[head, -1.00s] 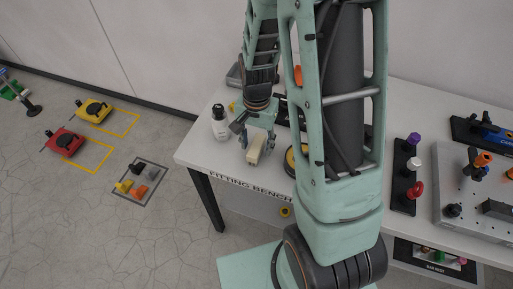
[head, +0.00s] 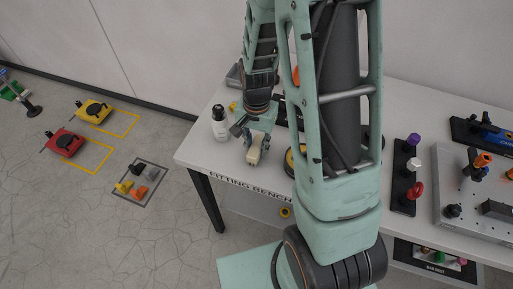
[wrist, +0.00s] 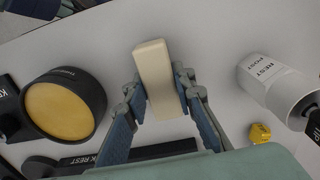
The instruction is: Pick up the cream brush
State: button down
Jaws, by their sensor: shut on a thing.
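The cream brush (wrist: 157,80) is a pale block between the two fingers of my gripper (wrist: 160,95) in the wrist view. The fingers press on its two long sides, and its far end sticks out beyond the fingertips. In the head view the brush (head: 254,155) shows below my gripper (head: 257,146), near the left front part of the white bench. I cannot tell whether it touches the bench top.
A round black thing with a yellow face (wrist: 62,110) is on the other side. A small yellow piece (wrist: 260,133) lies near the bottle. The bench's front edge (head: 235,180) is close.

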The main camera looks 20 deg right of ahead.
aim_at(258, 147)
jog(key=shift+r, duration=0.1)
jog(key=shift+r+p, duration=0.45)
jog(key=shift+r, duration=0.05)
jog(key=r+p, duration=0.1)
jog(key=r, duration=0.1)
jog(key=r+p, duration=0.1)
jog(key=shift+s+d+r+p, duration=0.2)
jog(key=shift+s+p, duration=0.1)
jog(key=s+d+r+p, duration=0.2)
jog(key=s+d+r, duration=0.4)
jog(key=s, duration=0.5)
jog(key=shift+s+d+r, duration=0.2)
jog(key=shift+s+r, duration=0.15)
jog(key=shift+r, duration=0.85)
jog(key=c, duration=2.3)
grip_release()
jog(key=c, duration=0.3)
